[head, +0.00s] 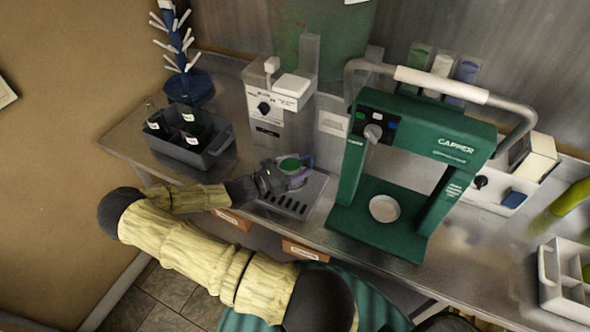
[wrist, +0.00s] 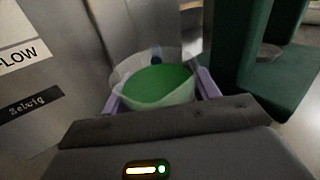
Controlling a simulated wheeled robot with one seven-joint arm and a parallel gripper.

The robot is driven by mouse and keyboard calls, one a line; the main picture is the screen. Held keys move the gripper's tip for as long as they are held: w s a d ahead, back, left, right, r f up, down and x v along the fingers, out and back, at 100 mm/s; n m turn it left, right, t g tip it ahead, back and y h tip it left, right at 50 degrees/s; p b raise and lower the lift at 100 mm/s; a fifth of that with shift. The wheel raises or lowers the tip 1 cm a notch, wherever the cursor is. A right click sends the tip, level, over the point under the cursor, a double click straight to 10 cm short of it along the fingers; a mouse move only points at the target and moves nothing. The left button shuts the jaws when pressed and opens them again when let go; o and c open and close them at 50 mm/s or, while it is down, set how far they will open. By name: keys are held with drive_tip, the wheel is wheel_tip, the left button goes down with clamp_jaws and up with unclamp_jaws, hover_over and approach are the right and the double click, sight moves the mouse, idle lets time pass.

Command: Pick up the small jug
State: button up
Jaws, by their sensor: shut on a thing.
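The small jug (head: 291,164) is a pale, see-through vessel with green inside, at the drip tray in front of the white dispenser. In the wrist view the jug (wrist: 155,85) sits between the two purple fingers, one at each side of its wall. My gripper (head: 290,172) is shut on the jug. The gripper body hides the lower part of the jug in the wrist view. I cannot tell whether its base touches the tray.
The white dispenser (head: 279,115) stands behind the slotted drip tray (head: 290,205). The green capper (head: 352,196) stands close on the right. A grey crate (head: 208,150) with dark bottles is at the left, near a blue bottle tree (head: 187,85). A white divided caddy (head: 562,285) is far right.

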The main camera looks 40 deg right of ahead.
drive_tip(key=shift+d, duration=0.1)
drive_tip(key=shift+s+r+b, duration=0.1)
drive_tip(key=shift+r+b, duration=0.1)
drive_tip(key=shift+b, duration=0.15)
wheel_tip(320, 180, up, 6)
drive_tip(key=b, duration=0.1)
drive_tip(key=s+a+b, duration=0.1)
drive_tip(key=s+a, duration=0.2)
drive_tip(key=a, duration=0.6)
drive_tip(key=s+a+b, duration=0.2)
drive_tip(key=s+a, duration=0.2)
drive_tip(key=a, duration=0.5)
drive_tip(key=shift+s+a+r, duration=0.2)
drive_tip(key=shift+a+r, duration=0.1)
drive_tip(key=shift+w, duration=0.1)
